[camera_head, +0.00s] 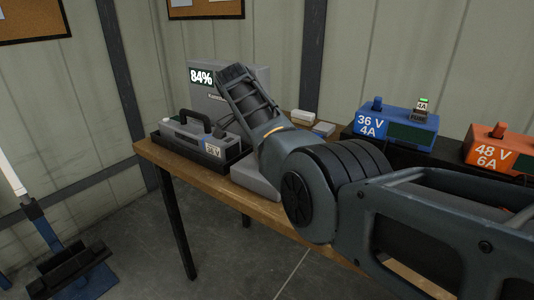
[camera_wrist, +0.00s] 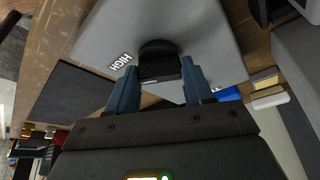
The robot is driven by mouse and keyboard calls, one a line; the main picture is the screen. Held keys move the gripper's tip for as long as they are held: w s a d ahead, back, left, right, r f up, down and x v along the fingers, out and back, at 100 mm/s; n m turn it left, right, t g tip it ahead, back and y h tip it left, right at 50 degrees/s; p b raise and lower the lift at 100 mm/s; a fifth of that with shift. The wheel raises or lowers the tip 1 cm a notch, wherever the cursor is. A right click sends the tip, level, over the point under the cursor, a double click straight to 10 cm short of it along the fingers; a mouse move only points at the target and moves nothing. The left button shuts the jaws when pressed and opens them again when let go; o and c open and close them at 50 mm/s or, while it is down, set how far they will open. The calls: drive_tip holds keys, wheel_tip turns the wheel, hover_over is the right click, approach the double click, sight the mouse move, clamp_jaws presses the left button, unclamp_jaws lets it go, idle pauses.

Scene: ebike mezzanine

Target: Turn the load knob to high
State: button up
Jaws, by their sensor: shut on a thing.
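The load knob (camera_wrist: 157,48) is a dark round knob with a bar grip, on a grey sloped panel (camera_wrist: 190,22) in the wrist view. A "HIGH" label (camera_wrist: 120,61) is printed just left of the knob. My gripper (camera_wrist: 159,67) has its two blue-grey fingers on either side of the knob's bar and is shut on it. In the head view the grey tester box (camera_head: 232,76) has a display reading "84%" (camera_head: 201,77). My arm covers the knob there. I cannot tell exactly which mark the knob points at.
A grey battery marked 36 V (camera_head: 190,140) sits in a black tray left of my arm on the wooden bench (camera_head: 180,165). A blue 36 V 4A charger (camera_head: 395,124) and an orange 48 V 6A charger (camera_head: 500,148) stand at right. Small pale boxes (camera_head: 303,117) lie behind my arm.

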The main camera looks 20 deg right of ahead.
drive_tip(key=o, duration=1)
drive_tip(key=shift+o, duration=0.2)
drive_tip(key=v, duration=0.7)
drive_tip(key=shift+r+b, duration=0.4)
drive_tip(key=shift+s+a, duration=0.1)
drive_tip(key=shift+a, duration=0.05)
